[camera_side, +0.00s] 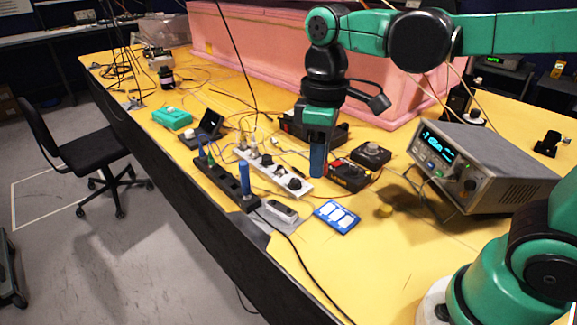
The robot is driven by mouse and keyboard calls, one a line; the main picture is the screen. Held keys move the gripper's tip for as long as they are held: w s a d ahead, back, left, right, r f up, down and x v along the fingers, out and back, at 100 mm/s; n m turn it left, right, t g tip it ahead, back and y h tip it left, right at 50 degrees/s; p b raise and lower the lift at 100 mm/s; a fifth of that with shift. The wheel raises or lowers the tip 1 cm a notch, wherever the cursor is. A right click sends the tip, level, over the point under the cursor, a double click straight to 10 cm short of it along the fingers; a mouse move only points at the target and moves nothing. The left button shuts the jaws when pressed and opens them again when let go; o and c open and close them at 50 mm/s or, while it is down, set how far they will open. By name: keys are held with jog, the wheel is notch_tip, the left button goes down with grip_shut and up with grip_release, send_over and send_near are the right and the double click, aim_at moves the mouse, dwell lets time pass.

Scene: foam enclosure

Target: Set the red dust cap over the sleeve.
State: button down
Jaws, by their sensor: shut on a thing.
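My gripper (318,144) points straight down over the middle of the table, beside the white power strip. It is shut on an upright blue cylinder (317,162), which projects below the fingertips. Its upper part is hidden by the fingers. I cannot tell whether its lower end touches the table. A second upright blue post (245,178) stands at the near end of the black power strip, left of my gripper and apart from it. I see no clearly red cap, and I cannot tell which blue piece is the sleeve.
A white power strip (272,173) and a black power strip (222,181) lie left of my gripper. A black-and-red box (349,176) sits close on the right. Cables cross the table.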

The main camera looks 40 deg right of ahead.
notch_tip(320, 180, up, 3)
jog(key=shift+r, duration=0.1)
jog(key=shift+w+r, duration=0.15)
jog(key=shift+w, duration=0.1)
jog(key=w+d+f, duration=0.4)
jog(key=w+f, duration=0.1)
jog(key=w, duration=0.3)
jog(key=w+d+f, duration=0.4)
jog(key=w+f, duration=0.1)
jog(key=w, duration=0.4)
jog(key=shift+w+d+f, duration=0.15)
jog(key=shift+w+f, duration=0.1)
jog(key=shift+f, duration=0.1)
send_over(280, 173)
jog(key=shift+w+d+f, duration=0.15)
jog(key=shift+f, duration=1.05)
jog(key=shift+w+d+f, duration=0.15)
jog(key=shift+f, duration=1.05)
jog(key=shift+f, duration=1.15)
